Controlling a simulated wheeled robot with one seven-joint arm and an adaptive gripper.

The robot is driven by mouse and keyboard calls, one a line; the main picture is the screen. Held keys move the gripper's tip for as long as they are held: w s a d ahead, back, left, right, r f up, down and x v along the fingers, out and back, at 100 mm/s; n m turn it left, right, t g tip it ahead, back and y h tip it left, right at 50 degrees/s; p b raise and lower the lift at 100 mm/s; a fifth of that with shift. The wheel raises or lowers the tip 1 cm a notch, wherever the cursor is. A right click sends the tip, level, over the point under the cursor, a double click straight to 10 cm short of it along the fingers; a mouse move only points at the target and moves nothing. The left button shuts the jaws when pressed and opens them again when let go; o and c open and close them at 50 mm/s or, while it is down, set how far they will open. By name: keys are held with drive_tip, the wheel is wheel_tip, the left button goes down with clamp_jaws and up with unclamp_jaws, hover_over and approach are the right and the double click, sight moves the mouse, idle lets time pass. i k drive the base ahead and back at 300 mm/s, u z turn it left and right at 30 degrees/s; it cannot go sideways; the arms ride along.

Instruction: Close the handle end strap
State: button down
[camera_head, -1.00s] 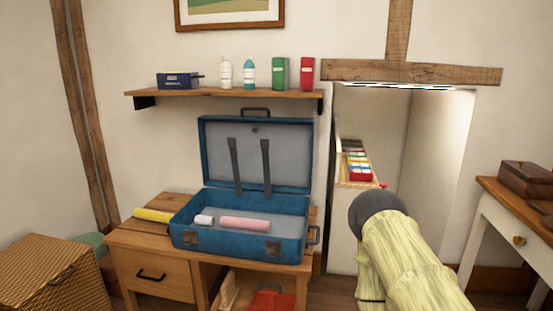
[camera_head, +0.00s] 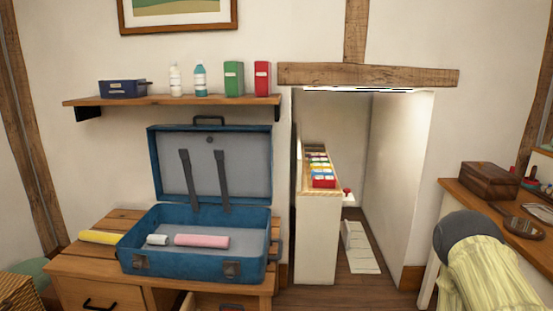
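An open blue case (camera_head: 190,259) stands on the wooden desk at the left, its lid (camera_head: 209,165) upright against the wall side. Two dark grey straps hang on the lid's grey lining, a left strap (camera_head: 188,176) and a right strap (camera_head: 222,181). A pink roll (camera_head: 202,240) and a small white roll (camera_head: 157,239) lie inside the case. My arm, in a pale yellow sleeve-like cover, enters at the lower right, well away from the case. My gripper is not clearly visible.
A shelf (camera_head: 180,101) with bottles and boxes hangs above the case. A yellow roll (camera_head: 100,237) lies on the desk (camera_head: 80,262) left of it. An alcove with a narrow cabinet (camera_head: 317,240) opens to the right. A side table (camera_head: 460,196) with a wooden box (camera_head: 490,180) stands far right.

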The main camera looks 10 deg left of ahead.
sight(219, 154)
drive_tip(key=u, duration=0.1)
drive_tip(key=i, duration=1)
drive_tip(key=u, duration=0.75)
